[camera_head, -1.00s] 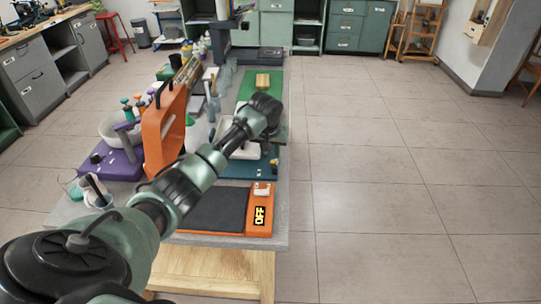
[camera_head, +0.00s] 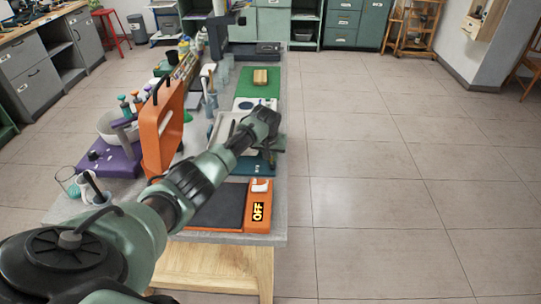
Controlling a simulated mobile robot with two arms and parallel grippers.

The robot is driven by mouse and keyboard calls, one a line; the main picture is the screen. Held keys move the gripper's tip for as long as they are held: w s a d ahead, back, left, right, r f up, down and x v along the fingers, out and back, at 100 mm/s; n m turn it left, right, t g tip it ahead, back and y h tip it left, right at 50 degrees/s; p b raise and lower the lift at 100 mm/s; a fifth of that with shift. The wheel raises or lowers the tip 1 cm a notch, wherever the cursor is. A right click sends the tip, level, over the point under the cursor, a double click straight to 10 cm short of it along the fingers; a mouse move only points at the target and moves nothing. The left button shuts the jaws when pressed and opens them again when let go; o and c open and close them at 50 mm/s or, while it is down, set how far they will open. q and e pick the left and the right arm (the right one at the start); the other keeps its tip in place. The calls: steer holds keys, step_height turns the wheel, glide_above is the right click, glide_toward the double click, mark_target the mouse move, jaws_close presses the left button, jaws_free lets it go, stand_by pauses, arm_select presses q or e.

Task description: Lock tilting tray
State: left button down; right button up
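A pale tray (camera_head: 222,128), which looks like the tilting tray, stands over a dark teal base (camera_head: 262,168) in the middle of the bench. My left arm crosses in front of it and hides much of it. Its lock cannot be made out. My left gripper (camera_head: 270,146) is at the tray's right side, small and dark behind the wrist. I cannot tell whether its fingers are apart or whether it touches the tray. My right gripper is out of view.
An orange upright panel (camera_head: 162,130) and a purple base (camera_head: 116,160) stand left of my arm. A black and orange device marked OFF (camera_head: 258,212) lies at the bench's near end. A green board (camera_head: 258,84) lies farther back. The floor to the right is clear.

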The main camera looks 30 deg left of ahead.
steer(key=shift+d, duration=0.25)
